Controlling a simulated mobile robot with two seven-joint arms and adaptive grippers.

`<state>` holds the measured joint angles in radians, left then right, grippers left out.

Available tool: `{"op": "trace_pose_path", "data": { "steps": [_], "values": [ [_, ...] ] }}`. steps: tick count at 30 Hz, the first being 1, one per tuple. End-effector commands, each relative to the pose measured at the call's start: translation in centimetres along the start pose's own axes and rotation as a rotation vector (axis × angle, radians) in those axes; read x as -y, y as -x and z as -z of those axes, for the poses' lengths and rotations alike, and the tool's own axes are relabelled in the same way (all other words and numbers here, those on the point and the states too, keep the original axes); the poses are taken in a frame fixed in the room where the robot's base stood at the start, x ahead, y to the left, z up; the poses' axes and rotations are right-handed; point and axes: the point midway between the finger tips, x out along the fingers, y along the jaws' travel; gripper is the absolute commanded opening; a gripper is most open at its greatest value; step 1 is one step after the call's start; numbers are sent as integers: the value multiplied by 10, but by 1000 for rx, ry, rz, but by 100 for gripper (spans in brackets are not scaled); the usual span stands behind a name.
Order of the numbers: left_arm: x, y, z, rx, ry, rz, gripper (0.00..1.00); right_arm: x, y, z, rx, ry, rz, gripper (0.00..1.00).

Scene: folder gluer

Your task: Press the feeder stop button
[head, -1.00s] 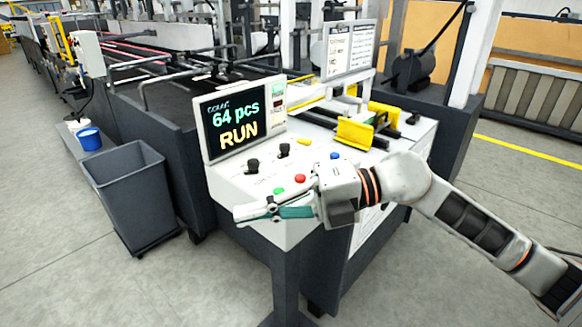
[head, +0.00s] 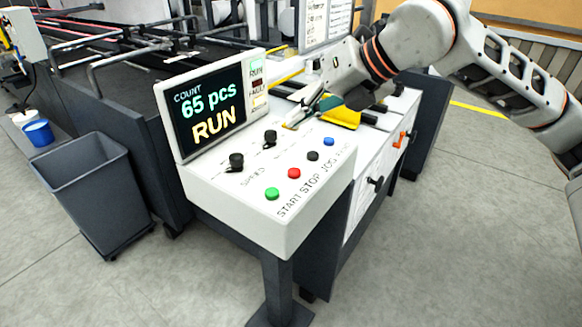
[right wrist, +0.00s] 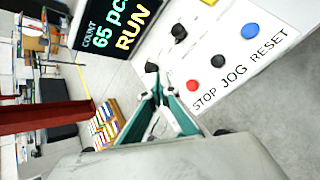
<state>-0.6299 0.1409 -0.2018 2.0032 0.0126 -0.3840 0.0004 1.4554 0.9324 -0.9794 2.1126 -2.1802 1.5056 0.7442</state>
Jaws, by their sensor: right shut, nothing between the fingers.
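The feeder stop button is the red one (head: 294,173) on the sloped white control panel (head: 315,210), above the printed word STOP. It also shows in the right wrist view as a red button (right wrist: 192,85). My right gripper (head: 292,123) is shut and empty, over the panel's far side, behind the buttons and apart from the red one. In the right wrist view its green-padded fingers (right wrist: 155,72) meet at the tips, to the left of the red button. My left gripper is not in view.
Beside the red button are a green button (head: 272,193), a black button (head: 313,156) and a blue button (head: 328,142). Two black knobs (head: 235,161) stand behind. The screen (head: 212,110) reads 65 pcs, RUN. A grey bin (head: 95,190) stands on the floor at left.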

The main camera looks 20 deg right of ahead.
Motion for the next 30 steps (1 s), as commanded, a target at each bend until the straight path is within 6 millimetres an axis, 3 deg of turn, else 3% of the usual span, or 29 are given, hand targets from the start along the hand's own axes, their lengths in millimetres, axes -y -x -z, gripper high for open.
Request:
{"op": "trace_pose_path", "data": {
  "steps": [10, 19, 30],
  "values": [
    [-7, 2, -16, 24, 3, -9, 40, 3, -6, 4, -3, 0, -1, 0],
    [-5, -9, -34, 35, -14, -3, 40, 24, -34, 24, -10, -3, 0, 0],
    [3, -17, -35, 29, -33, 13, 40, 42, -59, 43, -6, -2, -1, 0]
  ]
}}
